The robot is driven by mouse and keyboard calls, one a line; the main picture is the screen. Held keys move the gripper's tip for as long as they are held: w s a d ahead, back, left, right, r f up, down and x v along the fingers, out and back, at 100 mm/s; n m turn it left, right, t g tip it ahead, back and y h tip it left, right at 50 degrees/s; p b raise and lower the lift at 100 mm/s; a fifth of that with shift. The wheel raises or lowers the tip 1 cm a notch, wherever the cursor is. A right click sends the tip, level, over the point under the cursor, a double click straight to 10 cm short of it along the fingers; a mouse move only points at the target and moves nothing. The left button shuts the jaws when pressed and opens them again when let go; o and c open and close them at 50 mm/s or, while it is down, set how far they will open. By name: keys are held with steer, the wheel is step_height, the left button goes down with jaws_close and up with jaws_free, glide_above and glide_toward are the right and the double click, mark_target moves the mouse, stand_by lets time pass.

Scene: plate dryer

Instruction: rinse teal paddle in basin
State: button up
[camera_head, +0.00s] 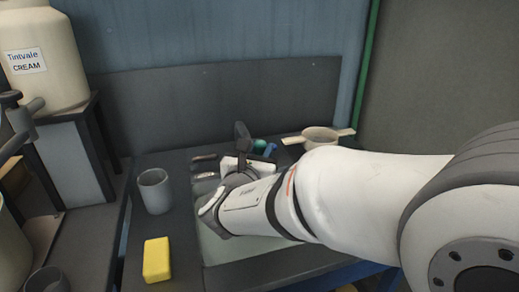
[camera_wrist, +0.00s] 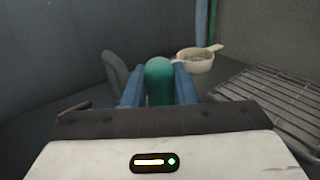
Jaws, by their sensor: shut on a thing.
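My gripper (camera_wrist: 158,88) has its blue fingers closed on the rounded teal end of the paddle (camera_wrist: 159,78). In the head view, a small bit of teal (camera_head: 259,146) shows at my gripper (camera_head: 262,150), beyond my wrist. The rest of the paddle is hidden, so I cannot tell how it is tilted. A pale greenish surface, probably the basin (camera_head: 222,250), lies under my forearm, which covers much of it. I cannot tell whether the paddle touches water.
A cream two-handled pot (camera_head: 320,133) stands at the back right; it also shows in the wrist view (camera_wrist: 197,62). A wire rack (camera_wrist: 275,100) lies right. A grey cup (camera_head: 155,190) and yellow block (camera_head: 157,260) stand left. A large cream jar (camera_head: 45,75) sits on a stand.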

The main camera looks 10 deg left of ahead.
step_height(320, 180, up, 15)
steer(key=p, duration=1)
steer(key=shift+p, duration=0.4)
